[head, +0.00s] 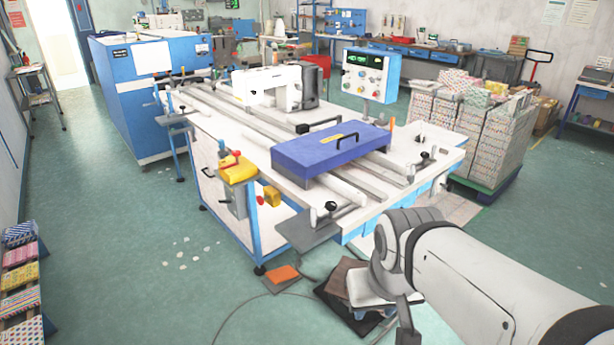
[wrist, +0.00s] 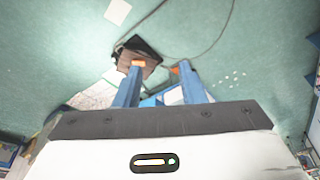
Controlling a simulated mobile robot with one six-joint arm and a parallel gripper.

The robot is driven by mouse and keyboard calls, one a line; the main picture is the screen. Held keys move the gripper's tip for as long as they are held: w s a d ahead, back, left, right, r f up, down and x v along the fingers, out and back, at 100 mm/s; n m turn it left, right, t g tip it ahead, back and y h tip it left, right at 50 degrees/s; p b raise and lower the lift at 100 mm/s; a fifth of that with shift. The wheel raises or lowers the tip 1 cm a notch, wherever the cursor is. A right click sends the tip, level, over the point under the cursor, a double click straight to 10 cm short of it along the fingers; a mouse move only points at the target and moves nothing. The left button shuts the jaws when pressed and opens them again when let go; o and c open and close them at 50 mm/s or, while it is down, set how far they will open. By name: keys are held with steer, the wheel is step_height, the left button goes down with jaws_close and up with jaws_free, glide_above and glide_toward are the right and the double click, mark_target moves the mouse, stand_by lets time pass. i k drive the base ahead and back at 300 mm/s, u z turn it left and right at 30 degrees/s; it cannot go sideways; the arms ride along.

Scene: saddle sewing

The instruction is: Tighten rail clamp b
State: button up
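Several rail clamps with black knobs sit along the rails of the white sewing table (head: 235,140) in the head view. One clamp (head: 331,208) is at the near end of the rails, and another clamp (head: 425,160) is at the right end. I cannot read any letter, so I cannot tell which is clamp b. My gripper (wrist: 160,66) shows in the wrist view with two blue, orange-tipped fingers apart and nothing between them. It points at the floor, away from the clamps. In the head view my arm hangs at the lower right, off the table's near corner.
A blue-purple box (head: 330,150) with a black handle lies across the rails. A white sewing machine (head: 268,88) and a control panel (head: 370,75) stand behind it. Stacked cartons (head: 490,125) are to the right. A dark mat (head: 345,295) lies on the floor. Floor at left is mostly clear.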

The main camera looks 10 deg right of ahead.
mark_target(331, 206)
steer(key=i, duration=1.05)
steer(key=z, duration=0.05)
